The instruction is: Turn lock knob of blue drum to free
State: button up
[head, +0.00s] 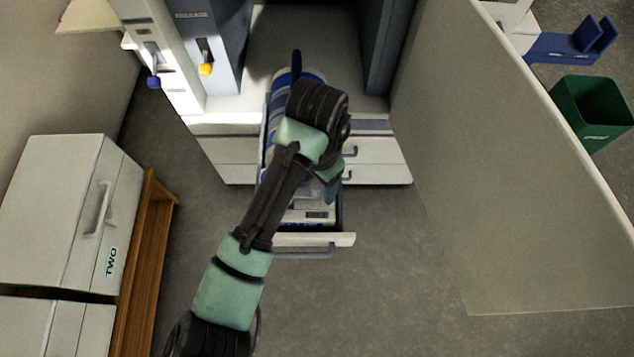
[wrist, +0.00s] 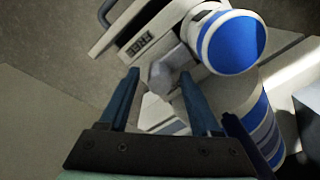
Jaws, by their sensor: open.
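In the wrist view, my gripper (wrist: 159,73) is open, with its two blue fingers apart. A faceted grey knob (wrist: 165,76) shows between and beyond the fingertips; I cannot tell whether they touch it. A plate reading FREE (wrist: 138,42) is just up and left of the knob. A blue-capped, white-banded cylinder end (wrist: 238,42) is right of the knob, and a blue-and-white striped body (wrist: 266,132) is below it. In the head view, the striped blue drum (head: 273,128) is partly hidden behind my arm, which also covers the knob and most of the gripper.
An open drawer (head: 341,239) lies below the drum. A large pale panel (head: 510,180) stands to the right. A white cabinet marked TWO (head: 60,205) is at the left. Levers with blue (head: 153,82) and yellow (head: 206,69) ends are at the upper left. A green bin (head: 590,110) stands far right.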

jog(key=shift+f, duration=0.1)
grip_shut()
dwell(0.3)
